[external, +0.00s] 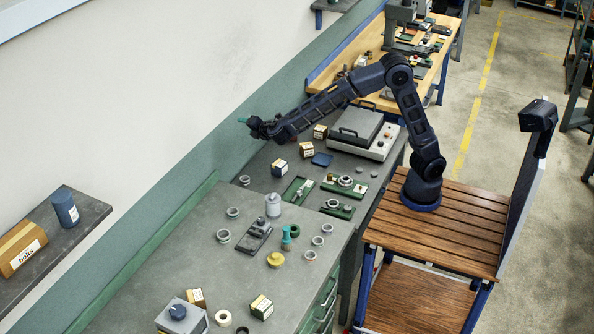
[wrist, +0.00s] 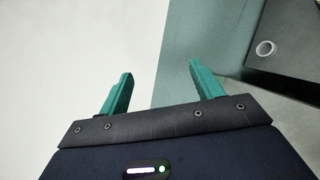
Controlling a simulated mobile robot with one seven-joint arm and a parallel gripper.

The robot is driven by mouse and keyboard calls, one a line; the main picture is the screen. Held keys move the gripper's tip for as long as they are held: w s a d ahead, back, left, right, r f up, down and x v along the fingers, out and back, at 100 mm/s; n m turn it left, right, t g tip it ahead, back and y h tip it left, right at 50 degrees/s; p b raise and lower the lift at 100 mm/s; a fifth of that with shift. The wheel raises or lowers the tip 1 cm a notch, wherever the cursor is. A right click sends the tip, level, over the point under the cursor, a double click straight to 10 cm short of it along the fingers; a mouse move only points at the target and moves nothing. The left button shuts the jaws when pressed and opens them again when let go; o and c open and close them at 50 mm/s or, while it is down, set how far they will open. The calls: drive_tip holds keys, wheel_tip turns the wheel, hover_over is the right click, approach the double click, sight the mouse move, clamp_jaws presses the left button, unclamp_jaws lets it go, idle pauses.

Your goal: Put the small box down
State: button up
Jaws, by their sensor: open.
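My gripper (external: 244,121) is raised high near the wall, above the far end of the grey workbench. In the wrist view its two green fingers (wrist: 160,76) are apart with nothing between them. Several small boxes stand on the benches: one (external: 280,168) and another (external: 306,149) are below and to the right of my gripper, with a third (external: 320,132) behind them. Two more small boxes, one (external: 261,307) and one (external: 196,298), are on the near bench. I cannot tell which one the task means. None touches my gripper.
Metal rings, a grey canister (external: 273,205) and green fixtures (external: 298,190) are spread over the benches. A lidded grey machine (external: 362,130) is at the right. The wrist view shows the wall, a bench corner and one ring (wrist: 265,48). A wall shelf (external: 75,235) is at left.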

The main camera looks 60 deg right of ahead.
drive_tip(key=s+d+r+m+g, duration=0.1)
drive_tip(key=s+d+m+g, duration=0.1)
drive_tip(key=s+d+m, duration=0.5)
drive_tip(key=s+d+r+g, duration=0.25)
drive_tip(key=s+d, duration=0.25)
drive_tip(key=d, duration=0.7)
drive_tip(key=s+d+r+m+g, duration=0.15)
drive_tip(key=s+d+m, duration=0.25)
drive_tip(key=s+d, duration=0.4)
drive_tip(key=s+d+f+m+g+y, duration=0.1)
drive_tip(key=s+m, duration=0.3)
drive_tip(key=s, duration=0.9)
drive_tip(key=s+d+f+m+g+y, duration=0.1)
drive_tip(key=s+d+f+m+y, duration=0.3)
drive_tip(key=s, duration=0.9)
drive_tip(key=shift+s+d+m+g, duration=0.2)
drive_tip(key=shift+s+m+g, duration=0.2)
drive_tip(key=o, duration=0.4)
drive_tip(key=shift+s+a+f, duration=0.15)
drive_tip(key=shift+s, duration=0.25)
drive_tip(key=shift+c, duration=0.2)
